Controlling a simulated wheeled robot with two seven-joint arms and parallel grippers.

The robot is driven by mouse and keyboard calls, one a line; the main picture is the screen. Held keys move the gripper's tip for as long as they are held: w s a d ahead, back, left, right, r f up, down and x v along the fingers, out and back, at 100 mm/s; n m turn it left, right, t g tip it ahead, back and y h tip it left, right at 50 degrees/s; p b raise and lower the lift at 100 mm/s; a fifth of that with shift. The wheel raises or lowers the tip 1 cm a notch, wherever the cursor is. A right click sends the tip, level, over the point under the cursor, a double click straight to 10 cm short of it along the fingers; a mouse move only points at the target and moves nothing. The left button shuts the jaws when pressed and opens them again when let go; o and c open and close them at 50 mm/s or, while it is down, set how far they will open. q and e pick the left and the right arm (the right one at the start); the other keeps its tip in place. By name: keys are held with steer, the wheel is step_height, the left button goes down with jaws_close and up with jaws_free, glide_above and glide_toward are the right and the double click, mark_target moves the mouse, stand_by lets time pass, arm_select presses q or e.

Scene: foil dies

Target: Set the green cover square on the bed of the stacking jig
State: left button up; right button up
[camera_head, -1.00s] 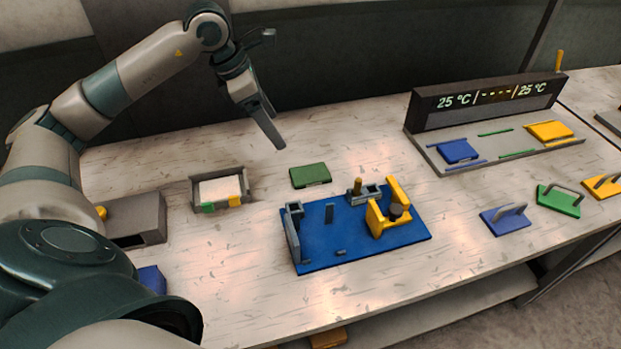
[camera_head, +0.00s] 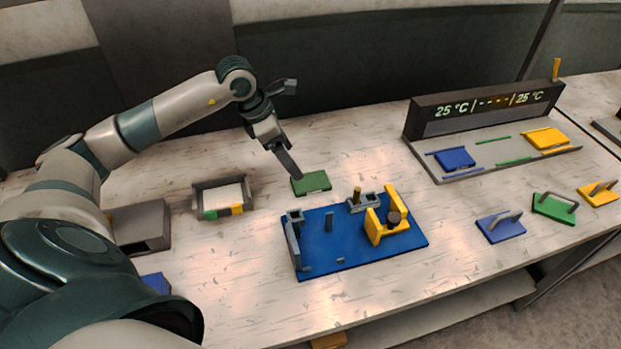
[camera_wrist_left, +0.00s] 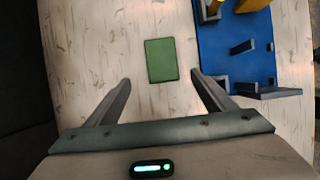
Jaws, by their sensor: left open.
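The green cover (camera_head: 311,182) lies flat on the table just behind the stacking jig (camera_head: 345,262), a blue plate with grey posts and a yellow clamp. My left gripper (camera_head: 297,177) is above the cover's left end in the head view. In the left wrist view my open, empty gripper (camera_wrist_left: 160,88) has its fingers on either side of the green cover (camera_wrist_left: 161,60), which lies a little ahead of them. The jig's blue bed (camera_wrist_left: 222,48) is to the right there. The cover appears untouched. My right gripper is not in view.
A grey tray (camera_head: 196,200) with a white sheet stands left of the cover. A station with a temperature display (camera_head: 480,110) holds blue and yellow plates at the right. Handled blue, green and yellow pieces (camera_head: 553,207) lie at the front right.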

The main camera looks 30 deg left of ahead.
mark_target(309, 181)
arm_select(q)
steer(key=p+x, duration=0.1)
steer(key=x, duration=0.3)
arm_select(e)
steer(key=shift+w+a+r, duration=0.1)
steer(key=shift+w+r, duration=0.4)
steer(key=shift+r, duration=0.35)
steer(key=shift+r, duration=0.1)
arm_select(q)
steer(key=shift+w+d+f+p, duration=0.2)
steer(key=shift+d+f+p, duration=0.2)
steer(key=shift+p, duration=0.25)
steer(key=p+x, duration=0.2)
steer(key=x, duration=0.1)
steer(key=shift+w+d+f, duration=0.15)
steer(key=shift+d+f, duration=0.05)
steer(key=shift+w+f, duration=0.1)
steer(key=shift+f, duration=0.2)
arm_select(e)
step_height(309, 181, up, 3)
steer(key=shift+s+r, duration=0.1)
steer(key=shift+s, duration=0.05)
